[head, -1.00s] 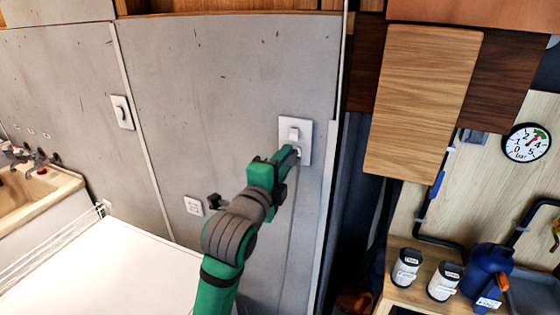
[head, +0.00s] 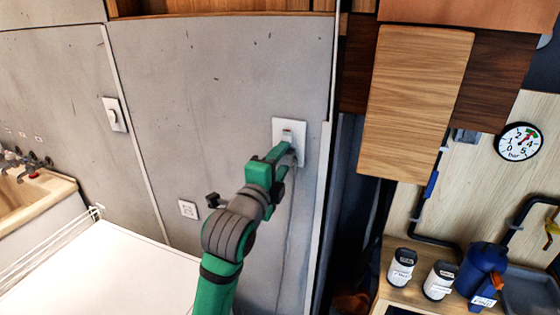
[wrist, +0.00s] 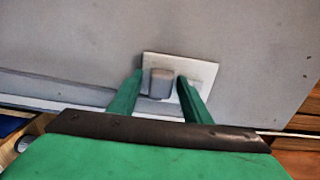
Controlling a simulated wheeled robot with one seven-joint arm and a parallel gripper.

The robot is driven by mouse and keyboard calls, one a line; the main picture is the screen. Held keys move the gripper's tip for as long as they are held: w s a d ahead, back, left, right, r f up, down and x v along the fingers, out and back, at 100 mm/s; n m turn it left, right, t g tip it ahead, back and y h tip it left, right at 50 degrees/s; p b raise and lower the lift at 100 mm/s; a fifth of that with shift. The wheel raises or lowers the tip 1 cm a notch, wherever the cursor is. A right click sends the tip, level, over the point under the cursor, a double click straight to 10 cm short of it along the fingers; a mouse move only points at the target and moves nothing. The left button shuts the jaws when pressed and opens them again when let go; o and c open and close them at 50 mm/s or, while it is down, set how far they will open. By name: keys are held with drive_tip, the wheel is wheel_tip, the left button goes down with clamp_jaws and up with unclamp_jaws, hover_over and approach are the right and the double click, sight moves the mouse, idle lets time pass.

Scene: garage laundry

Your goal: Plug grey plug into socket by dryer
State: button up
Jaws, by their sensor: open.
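A pale wall plate (head: 301,150) is on the grey panel, with a light grey block (head: 288,137) on its face. In the wrist view the plate (wrist: 207,70) has the grey block (wrist: 160,84), which looks like the plug, standing out from it. My gripper (head: 287,157) is at the plate, and its lower part is hidden by the fingers in the head view. In the wrist view my open fingers (wrist: 162,82) are either side of the block, with a gap visible on the right. A thin cable (head: 291,205) hangs down below the plate.
Another small wall outlet (head: 188,209) is to the lower left, and a switch (head: 115,114) is farther left. A white flat-topped surface (head: 100,275) is below. A wooden cabinet (head: 415,100) and a blue can (head: 484,270) are to the right.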

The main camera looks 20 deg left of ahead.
drive_tip(key=shift+s+r, duration=0.15)
drive_tip(key=shift+s, duration=0.05)
drive_tip(key=shift+s+d, duration=0.1)
drive_tip(key=shift+s, duration=0.1)
drive_tip(key=s, duration=1)
drive_tip(key=shift+s+a, duration=0.2)
drive_tip(key=shift+a, duration=0.05)
